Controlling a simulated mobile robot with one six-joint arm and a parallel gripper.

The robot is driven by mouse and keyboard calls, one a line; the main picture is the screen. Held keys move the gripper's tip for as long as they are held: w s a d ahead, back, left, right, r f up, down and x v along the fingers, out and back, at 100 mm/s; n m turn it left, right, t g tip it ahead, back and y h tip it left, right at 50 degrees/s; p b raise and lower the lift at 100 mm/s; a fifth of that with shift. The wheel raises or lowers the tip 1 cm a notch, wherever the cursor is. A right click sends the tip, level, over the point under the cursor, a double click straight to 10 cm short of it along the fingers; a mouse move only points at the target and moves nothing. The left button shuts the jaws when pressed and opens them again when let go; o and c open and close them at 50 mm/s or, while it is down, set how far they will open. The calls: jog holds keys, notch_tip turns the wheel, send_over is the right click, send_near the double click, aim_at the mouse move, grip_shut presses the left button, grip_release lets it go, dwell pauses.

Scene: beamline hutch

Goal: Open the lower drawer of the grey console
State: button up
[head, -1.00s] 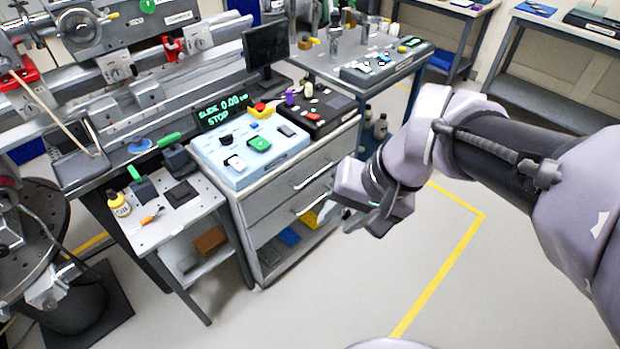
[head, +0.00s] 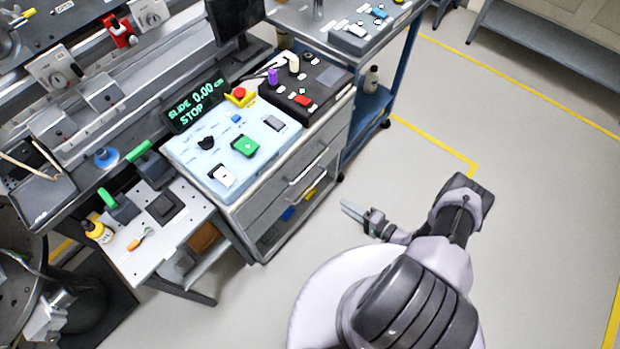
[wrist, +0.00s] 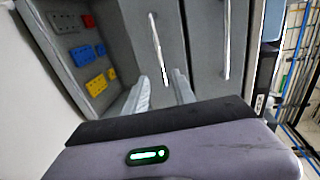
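The grey console (head: 262,215) stands left of my arm, with two drawer fronts on its right-facing side. Both drawers look shut. The lower drawer's bar handle (head: 307,187) sits below the upper handle (head: 308,164). In the wrist view the picture is turned, so the lower handle (wrist: 158,48) is the left bar and the upper handle (wrist: 227,40) the right one. My gripper (head: 350,212) is in front of the console, apart from it. Its two fingers (wrist: 161,92) are spread and empty, pointing at the lower drawer, with the lower handle's end in line between them.
Below the drawers is an open shelf with blue and yellow boxes (wrist: 82,55). A light blue control panel (head: 200,150) and a black panel (head: 318,90) lie on top. A blue-framed cart (head: 372,105) stands behind. The floor (head: 540,190) to the right is clear.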

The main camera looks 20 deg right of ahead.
aim_at(312, 185)
jog(key=b+x, duration=0.4)
jog(key=x, duration=1.2)
jog(key=shift+s+a+b, duration=0.1)
jog(key=shift+a+b, duration=0.15)
jog(key=shift+b, duration=0.05)
grip_shut()
dwell(0.4)
